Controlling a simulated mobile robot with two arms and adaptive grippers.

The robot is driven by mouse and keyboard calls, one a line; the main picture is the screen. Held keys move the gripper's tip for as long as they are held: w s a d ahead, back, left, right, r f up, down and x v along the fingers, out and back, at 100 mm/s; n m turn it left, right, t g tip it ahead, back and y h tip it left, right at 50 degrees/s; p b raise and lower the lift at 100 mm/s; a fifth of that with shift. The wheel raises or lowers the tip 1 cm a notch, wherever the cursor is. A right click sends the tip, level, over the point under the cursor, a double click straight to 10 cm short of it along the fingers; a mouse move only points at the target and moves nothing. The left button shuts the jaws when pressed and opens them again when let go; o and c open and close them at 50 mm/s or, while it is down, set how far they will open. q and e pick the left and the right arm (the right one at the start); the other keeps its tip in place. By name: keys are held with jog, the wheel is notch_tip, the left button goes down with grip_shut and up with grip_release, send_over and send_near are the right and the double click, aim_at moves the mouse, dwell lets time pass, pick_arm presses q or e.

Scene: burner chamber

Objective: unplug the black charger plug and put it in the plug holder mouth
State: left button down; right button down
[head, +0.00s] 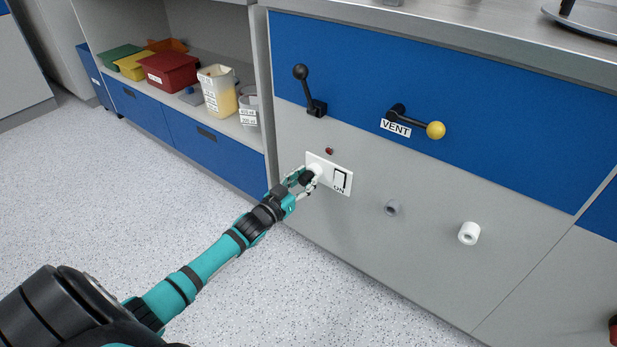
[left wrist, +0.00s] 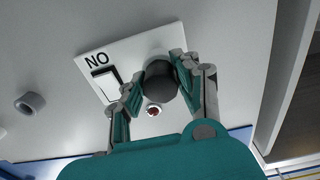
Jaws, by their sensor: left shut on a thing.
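The black charger plug (head: 306,178) is at the left part of the white socket plate (head: 326,172), beside a switch marked ON. In the left wrist view the plug (left wrist: 160,84) is a dark round body against the plate. My left gripper (head: 303,180) is shut on the plug, with a finger on each side. Whether the plug is fully seated is hidden. Two round openings stand out from the grey panel to the right: a grey one (head: 392,207) and a white one (head: 469,233). I cannot tell which is the plug holder mouth. My right gripper is not in view.
Above the plate are a small red indicator (head: 329,151), a black lever (head: 308,90) and a yellow-knobbed VENT handle (head: 418,122). An open shelf with bins (head: 170,72) and containers stands at the left. The panel between the plate and the openings is clear.

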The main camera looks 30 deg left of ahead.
pick_arm(q)
jog(key=shift+s+p, duration=0.35)
jog(key=shift+s, duration=0.3)
jog(key=c, duration=1.5)
grip_release()
grip_shut()
